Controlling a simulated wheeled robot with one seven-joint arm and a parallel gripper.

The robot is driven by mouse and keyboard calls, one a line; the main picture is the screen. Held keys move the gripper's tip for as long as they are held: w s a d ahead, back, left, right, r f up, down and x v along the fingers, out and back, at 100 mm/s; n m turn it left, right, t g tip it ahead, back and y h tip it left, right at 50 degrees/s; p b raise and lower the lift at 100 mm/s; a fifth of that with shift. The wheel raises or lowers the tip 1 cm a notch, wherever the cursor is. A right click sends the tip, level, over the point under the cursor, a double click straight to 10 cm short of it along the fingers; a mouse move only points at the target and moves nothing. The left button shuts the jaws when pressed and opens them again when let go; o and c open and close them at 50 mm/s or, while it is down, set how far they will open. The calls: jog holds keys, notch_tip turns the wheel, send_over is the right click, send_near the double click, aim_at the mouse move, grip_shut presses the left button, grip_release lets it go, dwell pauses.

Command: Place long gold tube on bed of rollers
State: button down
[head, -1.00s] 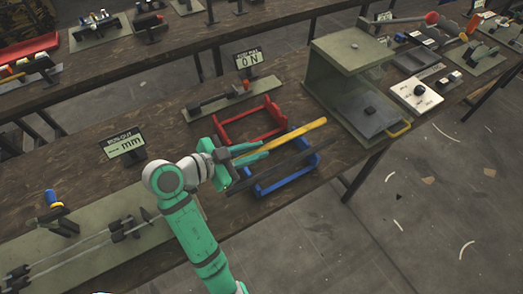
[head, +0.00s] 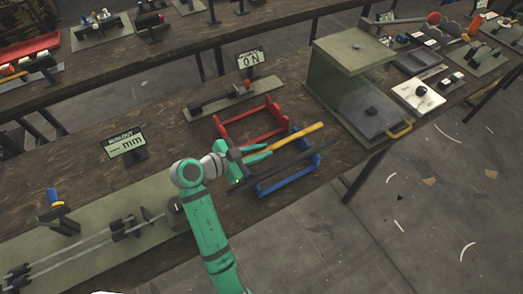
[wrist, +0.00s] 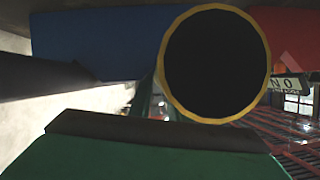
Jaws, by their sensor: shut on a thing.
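The long gold tube (head: 297,136) is held by my gripper (head: 255,154) at its near-left end, over the red and blue racks, slanting up to the right. In the wrist view the tube's round open end (wrist: 166,99) faces the camera, with a gold rim and dark inside. A green finger (wrist: 150,155) shows below it. Two long parallel bars with dark blocks, which look like the bed of rollers (head: 75,252), lie on a green plate at the lower left, apart from the tube.
A dark bar (head: 295,164) lies across the blue rack (head: 292,182) beside the tube. The red rack (head: 283,118) stands behind. A runout display (head: 125,143) stands behind the roller plate.

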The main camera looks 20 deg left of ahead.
jog(key=shift+f, duration=0.1)
jog(key=c, duration=1.7)
grip_release()
jog(key=shift+o, duration=0.2)
